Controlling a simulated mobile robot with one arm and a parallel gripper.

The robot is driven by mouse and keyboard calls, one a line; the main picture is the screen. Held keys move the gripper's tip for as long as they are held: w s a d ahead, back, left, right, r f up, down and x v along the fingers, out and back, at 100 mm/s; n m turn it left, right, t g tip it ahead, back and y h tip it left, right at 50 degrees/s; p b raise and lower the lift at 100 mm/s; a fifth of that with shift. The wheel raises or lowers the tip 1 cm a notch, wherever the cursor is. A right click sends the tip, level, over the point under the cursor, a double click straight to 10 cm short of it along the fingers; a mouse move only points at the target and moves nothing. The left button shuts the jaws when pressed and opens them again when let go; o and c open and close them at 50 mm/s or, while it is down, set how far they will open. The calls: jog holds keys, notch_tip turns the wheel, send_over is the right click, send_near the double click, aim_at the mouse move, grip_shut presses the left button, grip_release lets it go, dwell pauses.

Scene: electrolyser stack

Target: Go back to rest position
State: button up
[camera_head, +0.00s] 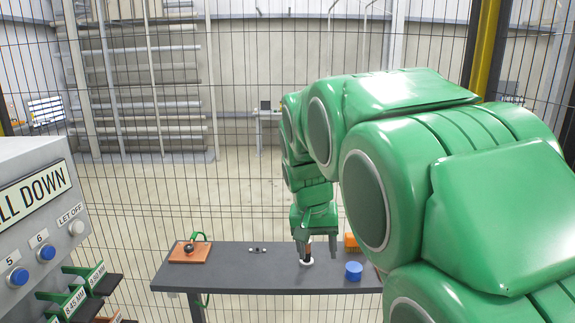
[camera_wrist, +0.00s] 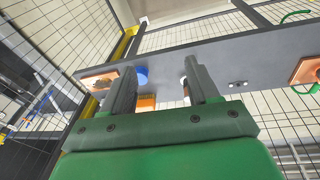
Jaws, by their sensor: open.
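My green arm reaches over a dark table (camera_head: 240,278) in the head view. My gripper (camera_head: 315,247) points down near the table's right half. In the wrist view my gripper (camera_wrist: 158,80) has its two grey fingers well apart, with nothing held between them. A white round piece (camera_head: 306,262) lies on the table by the fingers, with a dark brown upright part (camera_head: 308,248) above it. I cannot tell how far the fingertips are from it.
A blue cylinder (camera_head: 353,271) and an orange block (camera_head: 351,242) are to the gripper's right. A grey button panel (camera_head: 30,215) is at the left; a wire fence runs behind.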

jog(key=s+d+f+g, duration=0.1)
jog(key=s+d+f, duration=0.1)
jog(key=s, duration=0.9)
jog(key=s+d+f+n+g+y, duration=0.1)
jog(key=s+d+f, duration=0.2)
jog(key=s, duration=0.8)
jog(key=s+d+f+g, duration=0.1)
jog(key=s+d+f, duration=0.1)
jog(key=s, duration=0.9)
jog(key=shift+d+f, duration=0.25)
jog(key=shift+d, duration=0.55)
